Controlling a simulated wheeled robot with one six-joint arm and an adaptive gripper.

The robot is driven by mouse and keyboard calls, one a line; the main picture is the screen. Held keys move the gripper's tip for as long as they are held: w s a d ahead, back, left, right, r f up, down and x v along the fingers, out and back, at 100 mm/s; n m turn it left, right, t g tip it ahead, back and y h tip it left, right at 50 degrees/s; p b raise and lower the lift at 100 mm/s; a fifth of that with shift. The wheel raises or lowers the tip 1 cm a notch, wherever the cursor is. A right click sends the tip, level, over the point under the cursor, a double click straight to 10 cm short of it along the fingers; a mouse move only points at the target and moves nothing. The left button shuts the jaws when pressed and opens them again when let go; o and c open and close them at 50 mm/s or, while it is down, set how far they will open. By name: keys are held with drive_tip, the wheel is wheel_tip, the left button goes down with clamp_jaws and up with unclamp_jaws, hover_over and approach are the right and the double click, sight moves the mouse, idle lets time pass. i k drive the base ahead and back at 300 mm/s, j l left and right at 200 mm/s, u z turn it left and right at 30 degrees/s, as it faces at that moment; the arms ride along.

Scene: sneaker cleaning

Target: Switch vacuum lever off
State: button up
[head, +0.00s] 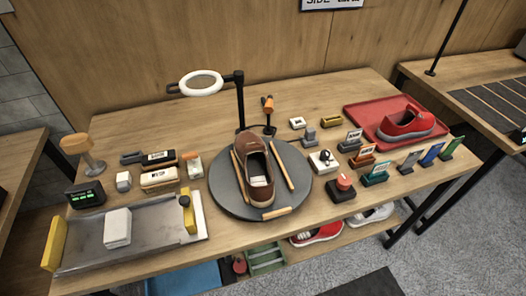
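A small white box with a black lever-like knob (323,160) stands on the table just right of the round dark turntable (218,190). It may be the vacuum lever, but no label on it is readable and I cannot tell its on or off position. A black box with a red knob (343,186) stands in front of it, to the right. A brown shoe (254,168) rests on the turntable with light wooden bars around it. My gripper is not in view.
A ring lamp (202,83) on a black post rises behind the turntable. A red tray (365,120) with a red shoe (405,124) lies at right. Several small labelled stands line the right front. A grey tray with yellow ends (80,248) lies at left.

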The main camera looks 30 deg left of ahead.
sight(192, 156)
drive_tip(key=u, duration=1.45)
drive_tip(key=k+j+u, duration=0.1)
drive_tip(key=j, duration=0.2)
